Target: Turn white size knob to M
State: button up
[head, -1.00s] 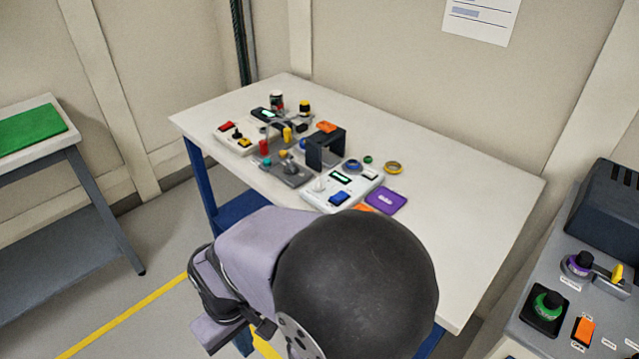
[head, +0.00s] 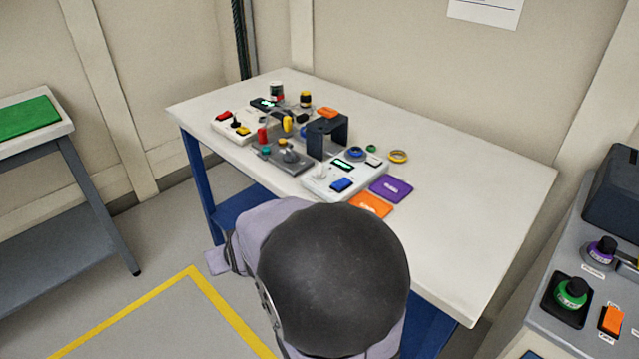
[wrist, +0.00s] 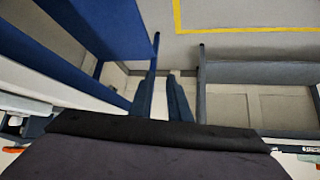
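In the head view, a white control box (head: 317,187) with a small green display and a blue button lies near the front edge of the white table. A small white knob (head: 321,171) appears at its left end; its marks are too small to read. My gripper (wrist: 161,78) shows in the wrist view as two dark fingers with a gap between them, empty. It points toward the floor and wall, away from the white box. In the head view my own arm hides the gripper.
A grey box with a lever (head: 285,157), a black bracket (head: 327,135), a purple pad (head: 391,188) and an orange pad (head: 371,205) crowd the white box. The table's right half (head: 470,210) is clear. A grey console (head: 560,340) stands at the right.

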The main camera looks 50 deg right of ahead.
aim_at(319, 174)
jog(key=d+r+m+t+h+b, duration=0.1)
jog(key=d+r+h+b, duration=0.1)
jog(key=d, duration=0.4)
jog(key=d+r+m+t+h+b, duration=0.1)
jog(key=d+r+h+b, duration=0.1)
jog(key=d, duration=0.4)
jog(key=d+r+m+t+h+b, duration=0.2)
jog(key=d+h, duration=0.2)
jog(key=d, duration=0.1)
jog(key=shift+w+d+r+h, duration=0.3)
jog(key=shift+d+r, duration=0.1)
jog(key=s+d, duration=0.1)
jog(key=s+d+r+m+h, duration=0.1)
jog(key=s, duration=0.1)
jog(key=s+d+m+h, duration=0.1)
jog(key=shift+s+d+r+g, duration=0.1)
jog(key=shift+s+r+g, duration=0.1)
jog(key=shift+s+g, duration=0.1)
jog(key=shift+s+d+m+h, duration=0.15)
jog(key=shift+s+m+h, duration=0.15)
jog(key=shift+s, duration=0.05)
jog(key=shift+b+x, duration=0.3)
jog(key=shift+x, duration=3.4)
jog(key=shift+f, duration=0.1)
grip_shut()
